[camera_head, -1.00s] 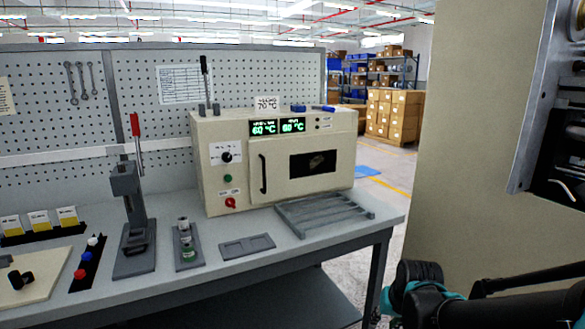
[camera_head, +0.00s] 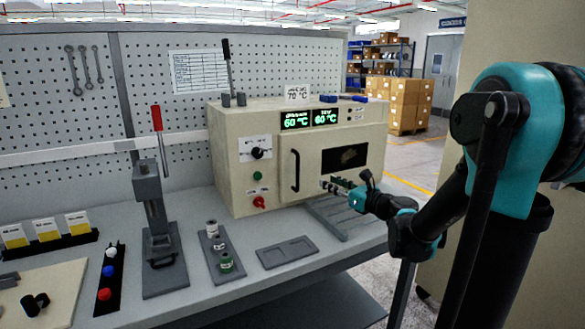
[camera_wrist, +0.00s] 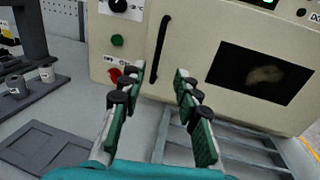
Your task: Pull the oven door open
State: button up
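The beige oven (camera_head: 225,150) stands on the bench with its door (camera_head: 365,140) shut. The door has a dark window (camera_head: 345,157) and a black vertical handle (camera_head: 295,171) on its left side. My gripper (camera_head: 328,184) is in front of the door, to the right of the handle and near its lower end. In the wrist view my gripper (camera_wrist: 158,75) is open, its two green-padded fingers apart and nothing between them. There the handle (camera_wrist: 159,48) stands upright just beyond the fingertips, nearer the left finger. I cannot tell the exact gap in depth.
A grey slotted rack (camera_head: 330,215) lies on the bench below the door, under my gripper. A flat grey tray (camera_head: 287,252), a holder with spools (camera_head: 217,250) and a red-handled press (camera_head: 160,220) stand to the left. A red knob (camera_head: 259,202) is left of the handle.

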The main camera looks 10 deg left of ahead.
aim_at(298, 168)
jog(key=x, duration=1.7)
jog(key=shift+a+f, duration=0.1)
grip_shut()
